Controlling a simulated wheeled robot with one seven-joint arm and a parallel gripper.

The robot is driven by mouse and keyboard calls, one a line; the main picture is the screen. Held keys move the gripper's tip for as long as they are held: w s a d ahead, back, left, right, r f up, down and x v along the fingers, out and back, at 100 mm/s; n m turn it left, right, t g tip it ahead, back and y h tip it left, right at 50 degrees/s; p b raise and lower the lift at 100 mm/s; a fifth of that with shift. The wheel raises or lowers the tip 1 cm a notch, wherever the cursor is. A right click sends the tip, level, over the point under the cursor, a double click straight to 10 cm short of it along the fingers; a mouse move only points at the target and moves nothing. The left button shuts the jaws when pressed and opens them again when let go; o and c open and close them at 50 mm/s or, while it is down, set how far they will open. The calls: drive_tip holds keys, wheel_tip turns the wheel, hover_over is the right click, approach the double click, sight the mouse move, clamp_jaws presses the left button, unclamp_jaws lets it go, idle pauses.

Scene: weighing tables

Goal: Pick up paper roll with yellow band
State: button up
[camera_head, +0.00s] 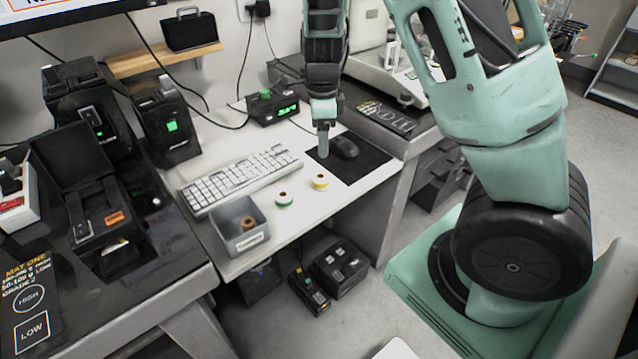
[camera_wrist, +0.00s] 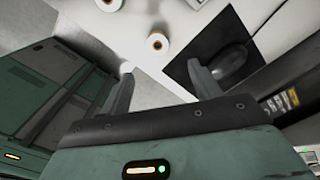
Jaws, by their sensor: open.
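The paper roll with the yellow band (camera_head: 320,185) stands on the white desk, just in front of the dark mouse mat. In the wrist view a small round roll (camera_wrist: 157,43), likely the same one by its place near the mat, lies beyond my fingertips, between their lines. My gripper (camera_head: 323,153) is above the desk near the mat's left side, behind the yellow-banded roll in the head view. In the wrist view my gripper (camera_wrist: 161,72) has its two fingers wide apart with nothing between them. A roll with a green band (camera_head: 284,201) stands to the left of the yellow one.
A grey bin (camera_head: 226,231) with a brown roll (camera_head: 247,223) inside stands at the desk's front left. A white keyboard (camera_head: 240,180) lies behind it. A black mouse (camera_head: 344,147) rests on the mat (camera_head: 362,166). Bare desk surrounds the two banded rolls.

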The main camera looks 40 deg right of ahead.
drive_tip(key=b, duration=0.1)
hover_over(321, 176)
drive_tip(key=f, duration=0.6)
drive_tip(key=shift+w+d+f, duration=0.1)
drive_tip(key=shift+d, duration=0.1)
drive_tip(key=shift+a+f+b, duration=0.15)
drive_tip(key=shift+f+b, duration=0.4)
drive_tip(key=shift+f, duration=2.1)
drive_tip(key=c, duration=1.1)
